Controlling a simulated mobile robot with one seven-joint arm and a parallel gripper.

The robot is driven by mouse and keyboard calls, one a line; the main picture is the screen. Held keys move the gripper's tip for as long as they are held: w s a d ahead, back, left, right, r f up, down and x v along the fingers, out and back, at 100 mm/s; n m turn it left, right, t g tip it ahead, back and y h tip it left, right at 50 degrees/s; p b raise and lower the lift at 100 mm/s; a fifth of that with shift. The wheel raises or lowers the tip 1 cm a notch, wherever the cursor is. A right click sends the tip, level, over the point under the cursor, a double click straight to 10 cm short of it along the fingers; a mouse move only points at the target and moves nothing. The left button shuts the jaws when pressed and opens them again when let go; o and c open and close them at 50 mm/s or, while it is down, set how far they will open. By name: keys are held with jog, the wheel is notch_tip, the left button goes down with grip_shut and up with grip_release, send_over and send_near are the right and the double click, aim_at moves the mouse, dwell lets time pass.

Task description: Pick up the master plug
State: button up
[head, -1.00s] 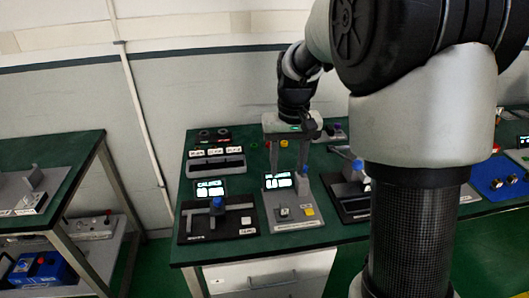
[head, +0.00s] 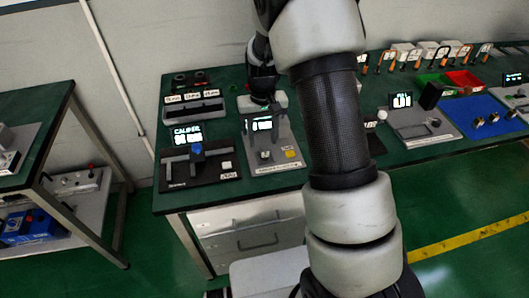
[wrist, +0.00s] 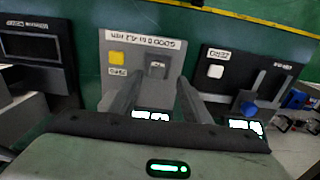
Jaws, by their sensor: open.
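No part is readably labelled as the master plug, so I cannot tell for certain which it is. A small dark grey block (head: 264,155) sits on the grey gauge unit (head: 285,170) with a lit display and a yellow button. In the wrist view this block (wrist: 157,68) appears beyond and between my fingertips, on the light panel (wrist: 145,40). My gripper (wrist: 157,85) is open and empty, with its fingers apart. In the head view my gripper (head: 263,104) is above the back of the gauge unit, partly hidden by my arm.
A caliper station (head: 197,163) stands left of the gauge unit. A labelled rack (head: 193,105) stands behind it. A blue mat (head: 480,115) and red and green bins (head: 464,80) lie to the right. A separate shelf bench (head: 50,165) stands at far left.

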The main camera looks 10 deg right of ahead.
aim_at(265, 148)
jog(key=f, duration=0.5)
jog(key=shift+d+f, duration=0.3)
jog(key=shift+f, duration=0.05)
grip_shut()
jog(key=shift+r, duration=0.1)
